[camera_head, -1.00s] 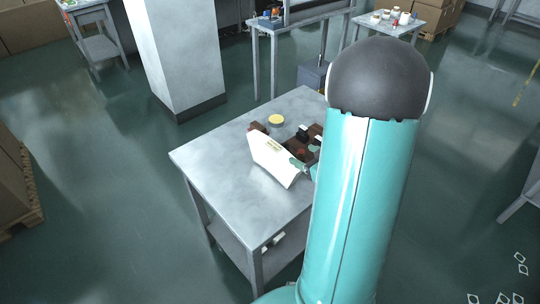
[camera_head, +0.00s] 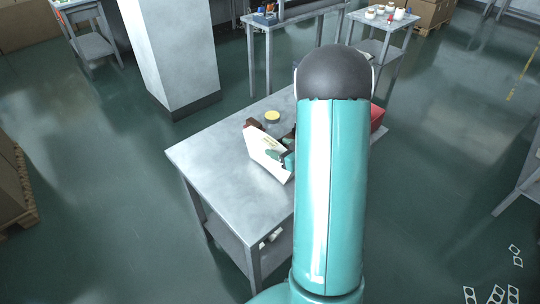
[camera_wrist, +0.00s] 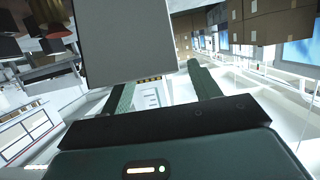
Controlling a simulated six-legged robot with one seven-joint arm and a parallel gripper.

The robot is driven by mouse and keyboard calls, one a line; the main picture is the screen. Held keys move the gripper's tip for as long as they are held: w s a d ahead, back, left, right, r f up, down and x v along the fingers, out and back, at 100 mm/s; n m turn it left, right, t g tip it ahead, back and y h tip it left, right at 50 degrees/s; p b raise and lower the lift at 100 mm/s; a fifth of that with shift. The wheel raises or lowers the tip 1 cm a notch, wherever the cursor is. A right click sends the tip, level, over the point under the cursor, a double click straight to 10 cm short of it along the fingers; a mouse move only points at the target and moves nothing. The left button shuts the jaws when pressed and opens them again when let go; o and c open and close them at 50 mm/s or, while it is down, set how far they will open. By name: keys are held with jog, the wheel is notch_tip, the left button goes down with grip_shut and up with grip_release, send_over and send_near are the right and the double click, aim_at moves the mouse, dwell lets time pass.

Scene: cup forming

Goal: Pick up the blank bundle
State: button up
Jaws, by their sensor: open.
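The blank bundle (camera_head: 266,160) appears as a cream-white, slightly curved piece with small print near its upper edge. It stands tilted on the grey metal table (camera_head: 215,165) in the head view. A small teal and dark part shows at its right side, but my arm hides most of that area. In the wrist view my gripper (camera_wrist: 160,76) is open, its two dark green fingers apart. A plain grey panel (camera_wrist: 125,40) fills the upper middle, in front of the left finger; I cannot tell what it is. I see no firm hold on the bundle.
A round yellow-topped item (camera_head: 272,116) sits behind the bundle. A red box (camera_head: 377,117) shows right of my arm. A white pillar (camera_head: 170,50) stands behind the table, with further workbenches (camera_head: 290,20) at the back. The table's left part is clear.

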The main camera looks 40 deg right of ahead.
aim_at(273, 144)
jog(key=x, duration=0.3)
jog(key=shift+w, duration=0.1)
jog(key=shift+r, duration=0.1)
grip_shut()
jog(key=shift+r, duration=0.1)
